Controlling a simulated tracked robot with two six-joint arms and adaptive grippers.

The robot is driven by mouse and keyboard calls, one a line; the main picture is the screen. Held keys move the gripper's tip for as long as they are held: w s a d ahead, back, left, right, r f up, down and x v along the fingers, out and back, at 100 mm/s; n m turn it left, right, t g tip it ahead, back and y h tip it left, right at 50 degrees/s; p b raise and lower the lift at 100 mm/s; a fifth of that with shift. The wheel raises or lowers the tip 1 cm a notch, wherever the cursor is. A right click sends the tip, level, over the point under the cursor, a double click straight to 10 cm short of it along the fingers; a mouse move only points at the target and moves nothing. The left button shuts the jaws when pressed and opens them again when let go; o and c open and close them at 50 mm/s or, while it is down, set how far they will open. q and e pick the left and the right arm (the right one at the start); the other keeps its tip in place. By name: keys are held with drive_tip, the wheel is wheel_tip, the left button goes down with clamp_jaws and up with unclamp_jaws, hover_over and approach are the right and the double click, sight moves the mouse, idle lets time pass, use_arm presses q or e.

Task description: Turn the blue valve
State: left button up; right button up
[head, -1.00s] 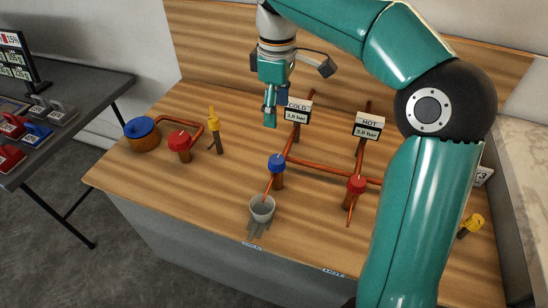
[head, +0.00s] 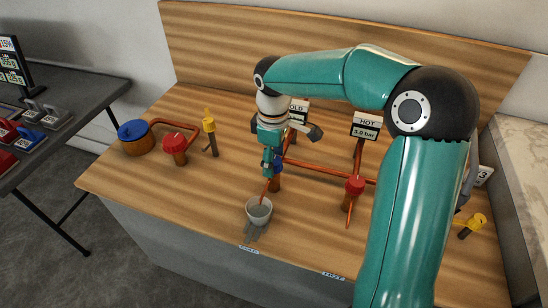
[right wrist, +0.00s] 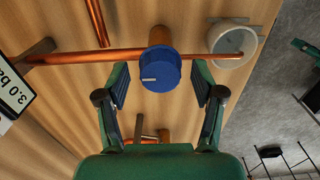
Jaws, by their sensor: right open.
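The blue valve knob (right wrist: 160,76), with a pale mark on its face, sits on a copper stub pipe in the right wrist view. In the head view the valve (head: 279,165) is mostly hidden behind my right gripper (head: 268,169). In the right wrist view my right gripper (right wrist: 161,82) is open, with one finger on each side of the knob. Gaps show between the knob and both fingers, and how far the fingertips stand from it in depth is hard to tell. My left gripper is not in view.
A grey cup (head: 259,208) stands just below the valve's spout. A red valve (head: 355,186) and the HOT gauge sign (head: 366,127) are to the right. Another red valve (head: 175,147), a yellow handle (head: 209,123) and a blue-topped round fitting (head: 136,133) are to the left.

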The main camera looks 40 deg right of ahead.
drive_tip(key=shift+c, duration=0.4)
drive_tip(key=c, duration=1)
drive_tip(key=shift+w, duration=0.1)
drive_tip(key=shift+c, duration=0.3)
